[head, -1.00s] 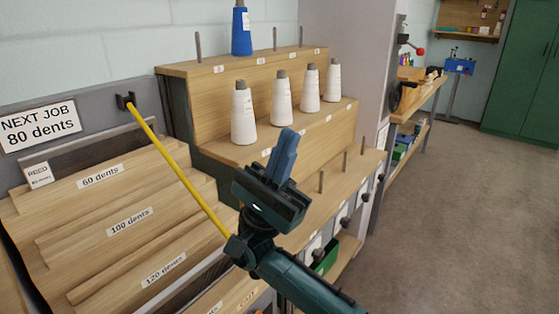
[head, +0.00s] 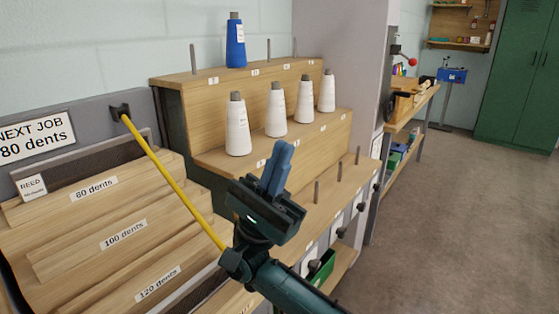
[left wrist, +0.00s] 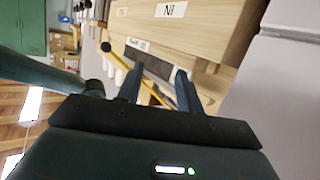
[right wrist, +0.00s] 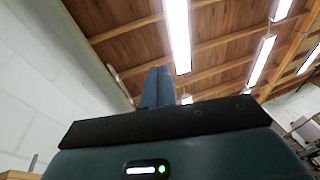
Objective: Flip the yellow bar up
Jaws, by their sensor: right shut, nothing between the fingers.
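The yellow bar (head: 172,181) slants from a dark bracket (head: 120,112) on the grey back board down to the right, across the stepped wooden rack. Its lower end meets the outline of my right arm, and I cannot tell whether they touch. It also shows in the left wrist view (left wrist: 117,56), running behind the fingers. My right gripper (head: 284,148) is shut and empty, pointing up in front of the thread shelves; its closed fingers show in the right wrist view (right wrist: 157,72). My left gripper (left wrist: 160,73) is open, its fingers apart; it is out of the head view.
A stepped wooden rack (head: 75,221) with dents labels lies under the bar. White thread cones (head: 237,130) and a blue cone (head: 236,45) stand on tiered shelves behind my right gripper. Upright pegs (head: 317,190) stick up beside it. Open floor (head: 440,230) lies at right.

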